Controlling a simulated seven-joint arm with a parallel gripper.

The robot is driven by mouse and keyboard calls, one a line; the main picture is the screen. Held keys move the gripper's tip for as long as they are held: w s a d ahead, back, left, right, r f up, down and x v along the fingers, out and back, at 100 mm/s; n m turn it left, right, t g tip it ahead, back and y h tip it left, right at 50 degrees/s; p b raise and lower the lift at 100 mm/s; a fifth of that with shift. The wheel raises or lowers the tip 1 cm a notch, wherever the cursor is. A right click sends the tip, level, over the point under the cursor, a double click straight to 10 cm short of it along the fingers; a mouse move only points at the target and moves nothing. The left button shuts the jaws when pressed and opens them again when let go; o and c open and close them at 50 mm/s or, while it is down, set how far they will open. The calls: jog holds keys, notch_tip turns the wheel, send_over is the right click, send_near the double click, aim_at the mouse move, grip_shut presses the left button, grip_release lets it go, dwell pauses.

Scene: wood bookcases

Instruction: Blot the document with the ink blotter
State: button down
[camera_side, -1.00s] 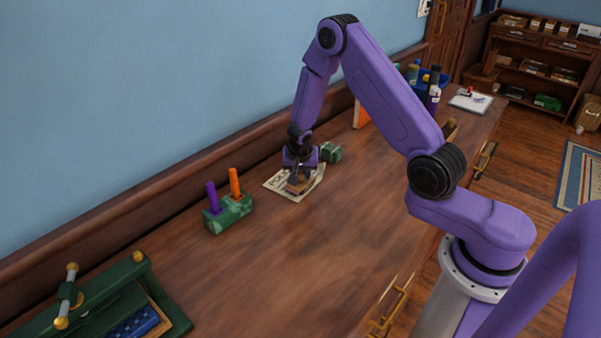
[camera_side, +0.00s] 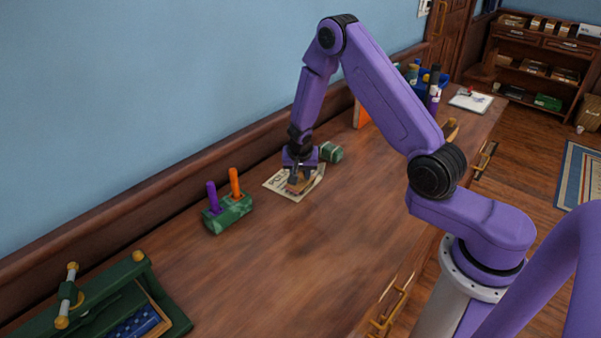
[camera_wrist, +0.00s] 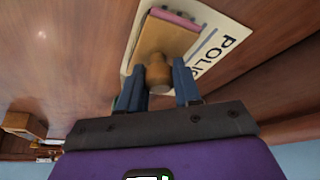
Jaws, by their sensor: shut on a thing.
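The document (camera_side: 283,188) is a cream sheet with dark printing, lying on the wooden desk. It also shows in the wrist view (camera_wrist: 228,28), with large letters along one side. The ink blotter (camera_wrist: 168,42) has a tan wooden body, a round knob and a pink edge at its far end. My gripper (camera_wrist: 158,82) is shut on the blotter's knob, one finger on each side. In the side view my gripper (camera_side: 299,170) points down over the document, and the blotter (camera_side: 297,185) is over the sheet. Whether its underside touches the paper is hidden.
A green pen stand (camera_side: 228,212) with a purple and an orange pen stands left of the document. A green jar-like object (camera_side: 331,152) sits close behind my gripper. A green press (camera_side: 130,290) is at the near left. The front middle of the desk is clear.

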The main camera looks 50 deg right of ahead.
jog(key=shift+s, duration=0.1)
jog(key=shift+r, duration=3.5)
